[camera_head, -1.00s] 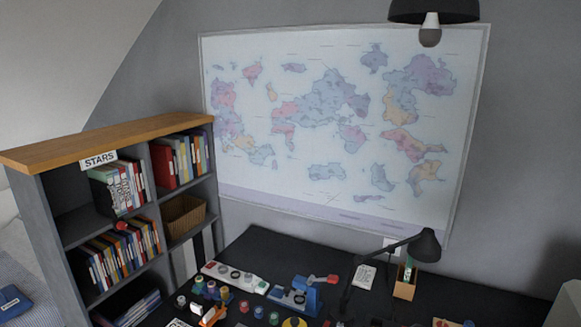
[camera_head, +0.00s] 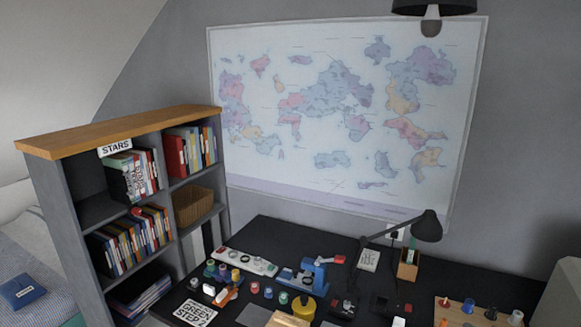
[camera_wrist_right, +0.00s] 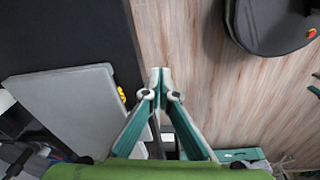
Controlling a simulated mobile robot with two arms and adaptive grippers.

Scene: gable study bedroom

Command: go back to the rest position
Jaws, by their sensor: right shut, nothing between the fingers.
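My right gripper (camera_wrist_right: 160,72) shows in the right wrist view, its green and grey fingers brought together at the tips. Nothing is between them. Below it is the wood-plank floor (camera_wrist_right: 185,40). Neither of my grippers shows in the head view, and my left gripper is in no frame.
In the head view a black desk (camera_head: 258,232) carries several small items, a blue device (camera_head: 312,272), a dark lamp (camera_head: 427,228) and a wooden pegboard (camera_head: 452,318). A bookshelf (camera_head: 125,140) stands left. A dark rounded object (camera_wrist_right: 270,25) lies upper right in the wrist view.

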